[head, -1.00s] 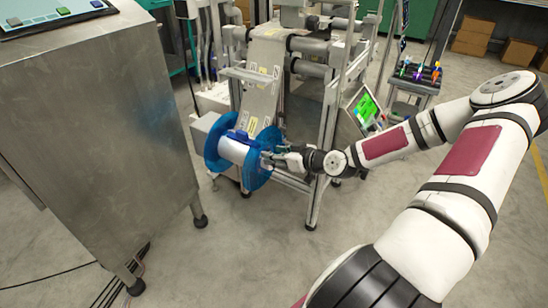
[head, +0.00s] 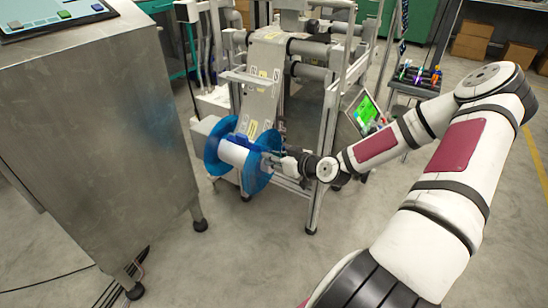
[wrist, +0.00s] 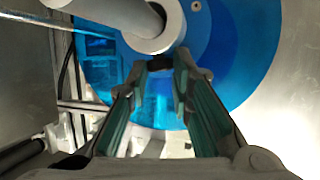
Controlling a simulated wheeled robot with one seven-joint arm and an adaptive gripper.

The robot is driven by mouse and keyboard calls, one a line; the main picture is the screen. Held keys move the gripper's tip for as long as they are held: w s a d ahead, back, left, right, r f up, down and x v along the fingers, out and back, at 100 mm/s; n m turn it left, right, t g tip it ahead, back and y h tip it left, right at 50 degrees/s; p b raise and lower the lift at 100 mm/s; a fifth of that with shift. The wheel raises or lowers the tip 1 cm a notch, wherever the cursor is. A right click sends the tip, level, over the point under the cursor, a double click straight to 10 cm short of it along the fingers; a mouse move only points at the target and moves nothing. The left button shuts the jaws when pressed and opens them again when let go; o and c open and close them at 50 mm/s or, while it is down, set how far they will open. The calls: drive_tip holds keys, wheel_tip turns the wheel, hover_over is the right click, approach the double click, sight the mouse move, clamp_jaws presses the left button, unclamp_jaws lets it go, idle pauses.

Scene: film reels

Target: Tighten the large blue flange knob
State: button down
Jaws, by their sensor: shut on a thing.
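The large blue flange (head: 256,172) is the right-hand disc of a reel on the machine. It also fills the upper part of the wrist view (wrist: 235,70). A grey spindle (wrist: 158,25) sticks out from its middle. My gripper (wrist: 159,64) is at the spindle's collar, in front of the flange face. Its fingertips are closed on a small dark knob (wrist: 159,62), which is mostly hidden between them. In the head view my gripper (head: 272,162) reaches the flange from the right, and the knob cannot be made out there.
The reel has a white core (head: 233,153) and a second blue flange (head: 213,148) on the left. A metal cabinet (head: 95,140) stands at the left. The machine frame (head: 322,150) has an upright close to my wrist. A screen (head: 363,110) is behind my forearm.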

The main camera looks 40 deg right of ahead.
drive_tip(key=shift+a+f+m+h, duration=0.1)
drive_tip(key=shift+a+m+h, duration=0.3)
drive_tip(key=shift+m+h, duration=0.65)
drive_tip(key=c, duration=1.4)
unclamp_jaws()
drive_tip(key=shift+d, duration=0.1)
drive_tip(key=shift+d, duration=0.1)
